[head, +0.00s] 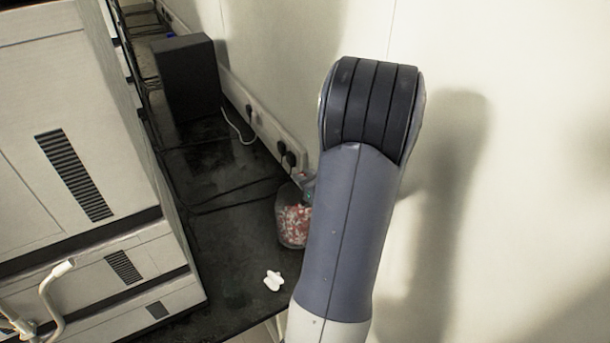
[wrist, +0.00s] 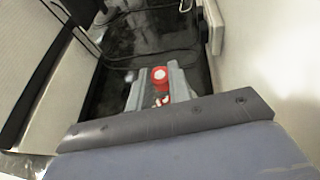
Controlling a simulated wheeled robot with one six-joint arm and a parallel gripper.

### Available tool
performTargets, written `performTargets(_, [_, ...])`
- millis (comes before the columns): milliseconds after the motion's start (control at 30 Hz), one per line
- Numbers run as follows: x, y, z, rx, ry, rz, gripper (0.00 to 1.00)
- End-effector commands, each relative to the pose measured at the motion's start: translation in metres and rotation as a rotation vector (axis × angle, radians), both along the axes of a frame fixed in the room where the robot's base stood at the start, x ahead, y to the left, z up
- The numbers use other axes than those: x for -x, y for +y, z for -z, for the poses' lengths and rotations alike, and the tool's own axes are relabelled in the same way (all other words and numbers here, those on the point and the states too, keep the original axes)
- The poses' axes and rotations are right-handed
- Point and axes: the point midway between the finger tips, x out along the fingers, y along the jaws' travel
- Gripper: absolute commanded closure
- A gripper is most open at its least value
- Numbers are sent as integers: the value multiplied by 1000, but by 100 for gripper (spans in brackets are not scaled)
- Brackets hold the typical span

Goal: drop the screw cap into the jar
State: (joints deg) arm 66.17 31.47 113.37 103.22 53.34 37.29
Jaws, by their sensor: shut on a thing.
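The jar (head: 291,228) is clear and holds red and white pieces. It stands on the dark bench by the wall, its right side hidden behind my arm in the head view. The screw cap (wrist: 160,74) is red with a white centre and sits between my gripper's two grey fingers in the wrist view. My gripper (wrist: 158,82) is shut on it. Red and white bits (wrist: 162,100) show just below the cap, seemingly the jar's contents. In the head view a small part of my gripper (head: 307,184) shows at the jar's top; how far the cap is above the opening cannot be told.
A small white lobed object (head: 273,281) lies on the bench (head: 232,262) in front of the jar. A large beige machine (head: 75,130) stands on the left. A black box (head: 187,78) stands at the back. Cables and wall sockets (head: 285,155) run along the right wall.

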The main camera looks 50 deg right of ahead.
Motion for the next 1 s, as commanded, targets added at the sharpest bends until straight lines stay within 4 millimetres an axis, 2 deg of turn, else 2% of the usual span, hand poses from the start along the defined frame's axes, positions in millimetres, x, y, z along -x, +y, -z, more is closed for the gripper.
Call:
performTargets(33, [0, 0, 11, -2, 1, 0, 100])
performTargets(100, [0, 0, 20, -3, 1, 0, 100])
performTargets(300, [0, 0, 40, -1, 1, -1, 100])
performTargets(633, [0, 0, 42, -1, 0, -1, 100])
performTargets(667, [0, 0, 42, -1, 0, -1, 80])
performTargets(933, [0, 0, 42, -1, 0, -1, 57])
performTargets(1000, [0, 0, 42, -1, 0, -1, 56])
